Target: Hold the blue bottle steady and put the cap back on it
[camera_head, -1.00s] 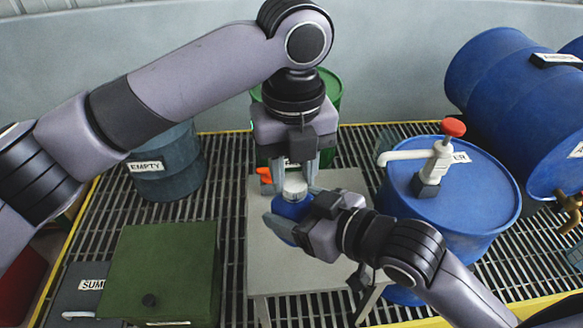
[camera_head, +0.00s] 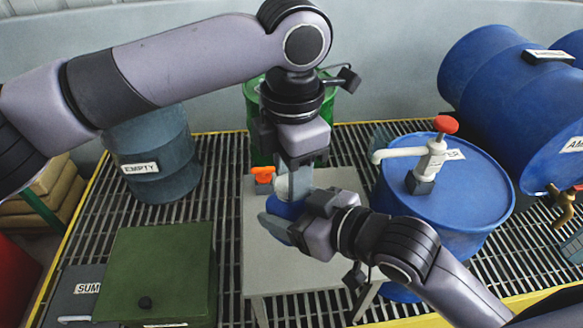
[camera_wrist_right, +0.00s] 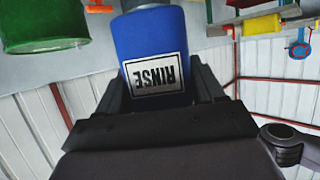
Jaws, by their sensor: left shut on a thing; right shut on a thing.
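The blue bottle (camera_head: 283,210) stands above the grey table in the head view, partly hidden by my grippers. It fills the upper middle of the right wrist view (camera_wrist_right: 148,50), with a RINSE label that reads upside down. My right gripper (camera_head: 288,213) is shut around the bottle's body from the right, and its two fingers flank the bottle in the right wrist view (camera_wrist_right: 160,88). The pale cap (camera_head: 281,187) is at the bottle's top. My left gripper (camera_head: 293,182) points straight down from above and is shut on the cap. Its fingers hide whether the cap is fully seated.
An orange-red item (camera_head: 263,174) is just behind the bottle on the grey table (camera_head: 257,270). A blue drum (camera_head: 460,205) with a white pump (camera_head: 425,160) stands close on the right. A green box (camera_head: 160,265) is at the left. The table's front is clear.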

